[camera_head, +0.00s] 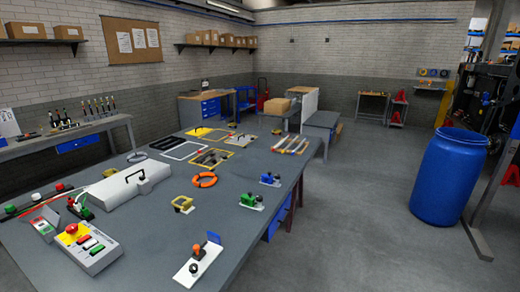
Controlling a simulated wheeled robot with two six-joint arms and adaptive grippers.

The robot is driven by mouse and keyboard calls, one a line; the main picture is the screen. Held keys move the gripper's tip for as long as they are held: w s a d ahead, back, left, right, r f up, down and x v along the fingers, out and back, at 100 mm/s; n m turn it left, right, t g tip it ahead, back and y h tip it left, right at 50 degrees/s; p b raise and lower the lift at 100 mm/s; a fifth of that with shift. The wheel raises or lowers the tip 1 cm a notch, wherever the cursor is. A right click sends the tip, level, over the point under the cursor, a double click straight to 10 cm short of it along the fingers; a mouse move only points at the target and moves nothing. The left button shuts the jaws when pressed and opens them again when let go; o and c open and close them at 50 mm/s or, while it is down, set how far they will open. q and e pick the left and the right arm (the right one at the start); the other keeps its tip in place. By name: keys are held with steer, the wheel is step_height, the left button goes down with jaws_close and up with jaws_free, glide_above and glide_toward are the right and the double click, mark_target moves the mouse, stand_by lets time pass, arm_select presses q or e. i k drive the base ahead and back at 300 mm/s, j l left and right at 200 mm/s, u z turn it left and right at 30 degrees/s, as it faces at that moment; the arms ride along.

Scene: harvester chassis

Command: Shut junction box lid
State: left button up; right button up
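A long white-grey box (118,192) with a black handle on top lies on the left part of the grey table. It looks closed, and I cannot tell whether it is the junction box. Left of it, a small grey box (42,224) has a raised, tilted flap with red and green parts by it; its details are too small to be sure of. Neither of my grippers is in view.
The grey worktable (255,215) also holds a control box (88,247) with a red button, an orange ring (204,180), a white plate (197,263) with a knob, and several small fixtures. A blue barrel (447,178) stands on the floor at right. Open floor lies between.

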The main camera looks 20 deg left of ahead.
mark_target(53, 217)
steer(key=i+l+u, duration=0.1)
steer(key=i+u, duration=0.15)
steer(key=u, duration=0.25)
steer(key=i+l+u, duration=0.15)
steer(key=u, duration=0.3)
steer(key=i+l+u, duration=0.3)
steer(key=u, duration=0.2)
steer(key=i+l+u, duration=0.15)
steer(key=l+u, duration=0.2)
steer(key=u, duration=0.15)
steer(key=l+u, duration=0.35)
steer(key=u, duration=0.15)
steer(key=l+u, duration=0.85)
steer(key=l, duration=0.6)
